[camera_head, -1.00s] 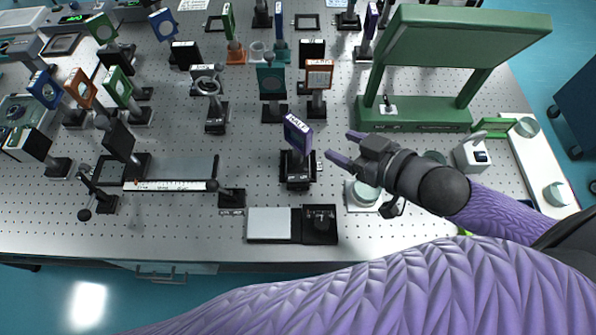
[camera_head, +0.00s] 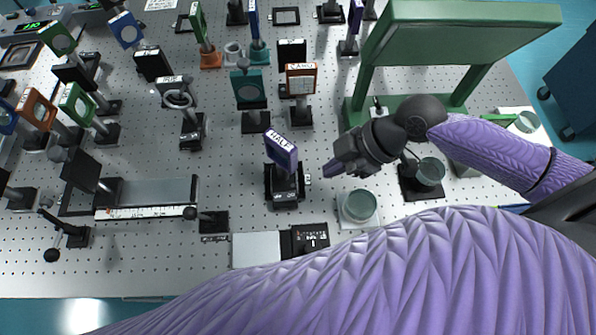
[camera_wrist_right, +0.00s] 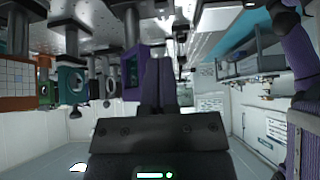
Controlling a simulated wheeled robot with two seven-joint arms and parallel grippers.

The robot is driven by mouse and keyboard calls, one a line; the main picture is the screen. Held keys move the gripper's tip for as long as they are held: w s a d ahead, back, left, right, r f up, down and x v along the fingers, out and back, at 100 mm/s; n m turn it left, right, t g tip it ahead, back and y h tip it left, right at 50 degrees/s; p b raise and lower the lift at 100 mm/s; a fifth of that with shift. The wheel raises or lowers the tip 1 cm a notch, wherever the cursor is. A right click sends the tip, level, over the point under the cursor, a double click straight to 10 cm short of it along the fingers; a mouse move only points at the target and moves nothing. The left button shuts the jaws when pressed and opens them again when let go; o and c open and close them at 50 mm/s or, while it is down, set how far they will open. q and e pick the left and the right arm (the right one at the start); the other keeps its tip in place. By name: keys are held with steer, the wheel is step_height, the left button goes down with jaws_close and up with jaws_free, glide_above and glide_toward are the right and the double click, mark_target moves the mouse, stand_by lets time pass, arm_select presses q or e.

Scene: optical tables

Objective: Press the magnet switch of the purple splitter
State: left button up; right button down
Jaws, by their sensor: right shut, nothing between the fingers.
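The purple splitter (camera_head: 281,150), marked "HALF", stands upright on a post in a black base (camera_head: 285,190) near the middle of the table. A small pale tab (camera_head: 307,178) shows at the right side of that base. My right gripper (camera_head: 329,171) is shut and empty, just right of the base, its fingers pointing left toward it. A small gap seems to lie between them. In the right wrist view, which looks upside down, the shut fingers (camera_wrist_right: 160,85) show beside the purple splitter (camera_wrist_right: 132,75). My left gripper is not in view.
A glass dish (camera_head: 359,205) stands below my right gripper, and another (camera_head: 430,171) right of it. A green stand (camera_head: 455,45) rises behind. An orange-framed optic (camera_head: 301,80) and a teal one (camera_head: 249,90) stand beyond the splitter.

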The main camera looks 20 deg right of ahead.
mark_target(292, 195)
steer(key=b+x, duration=0.2)
steer(key=x, duration=0.7)
steer(key=shift+s, duration=0.2)
steer(key=shift+a+f, duration=0.35)
steer(key=shift+a, duration=0.05)
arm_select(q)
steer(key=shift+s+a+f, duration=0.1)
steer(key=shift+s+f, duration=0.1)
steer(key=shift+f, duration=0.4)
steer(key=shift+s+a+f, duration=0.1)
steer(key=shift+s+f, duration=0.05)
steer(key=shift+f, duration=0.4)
arm_select(e)
steer(key=shift+w, duration=0.1)
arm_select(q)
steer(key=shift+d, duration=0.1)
arm_select(e)
steer(key=shift+d+f+b, duration=0.15)
steer(key=shift+f+b, duration=0.15)
steer(key=shift+f, duration=0.15)
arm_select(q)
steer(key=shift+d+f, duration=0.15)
arm_select(e)
steer(key=shift+r, duration=0.1)
